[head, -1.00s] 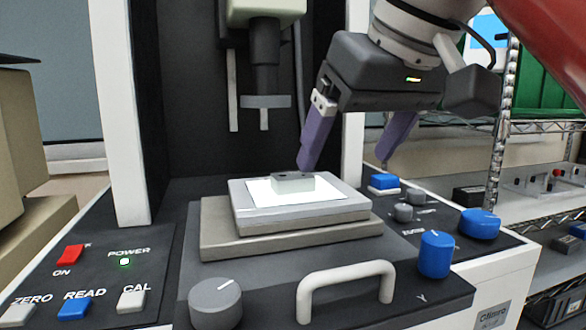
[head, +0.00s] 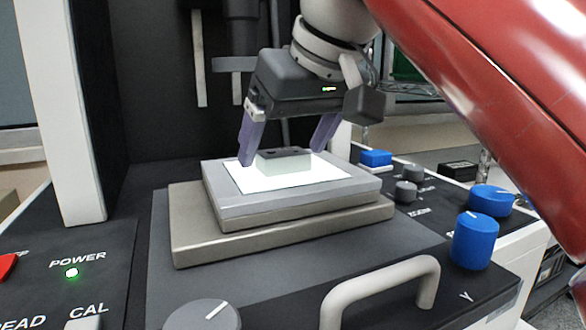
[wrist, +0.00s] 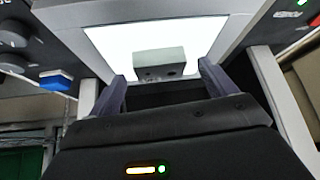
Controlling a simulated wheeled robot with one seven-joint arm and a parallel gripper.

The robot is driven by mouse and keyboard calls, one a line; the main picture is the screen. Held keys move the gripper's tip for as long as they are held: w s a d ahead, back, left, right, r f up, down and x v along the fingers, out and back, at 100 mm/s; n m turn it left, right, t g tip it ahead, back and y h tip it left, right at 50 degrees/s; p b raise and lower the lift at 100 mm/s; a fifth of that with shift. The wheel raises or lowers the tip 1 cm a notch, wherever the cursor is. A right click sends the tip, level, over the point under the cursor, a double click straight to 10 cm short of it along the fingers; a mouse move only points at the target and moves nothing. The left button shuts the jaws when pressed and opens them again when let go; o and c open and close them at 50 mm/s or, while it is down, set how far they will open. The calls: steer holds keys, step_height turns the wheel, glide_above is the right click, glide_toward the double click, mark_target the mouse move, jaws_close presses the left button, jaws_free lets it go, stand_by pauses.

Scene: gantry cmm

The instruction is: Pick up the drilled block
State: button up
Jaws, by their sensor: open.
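The drilled block (head: 284,161) is a small grey block with a dark top. It lies on the lit white plate of the stage (head: 228,205). In the wrist view the block (wrist: 158,64) shows two dark holes and sits beyond and between my fingertips. My gripper (head: 283,160) is open, with one purple finger to the left of the block and the other to its right and behind. In the wrist view my gripper (wrist: 162,84) has clear gaps on both sides of the block. I see no contact.
A dark probe column (head: 235,65) stands just behind my gripper. A pale upright (head: 65,110) rises at left. A curved handle (head: 385,285), a grey knob (head: 203,314) and blue knobs (head: 474,240) stand in front and at right.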

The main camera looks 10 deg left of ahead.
mark_target(286, 153)
steer(key=shift+w+a+f, duration=0.1)
steer(key=shift+a+f, duration=0.05)
steer(key=shift+f, duration=0.2)
steer(key=c, duration=1.2)
steer(key=shift+r, duration=0.1)
step_height(286, 153, up, 8)
steer(key=p, duration=0.5)
steer(key=shift+w+r, duration=0.15)
steer(key=shift+r+b, duration=0.45)
steer(key=shift+r, duration=0.35)
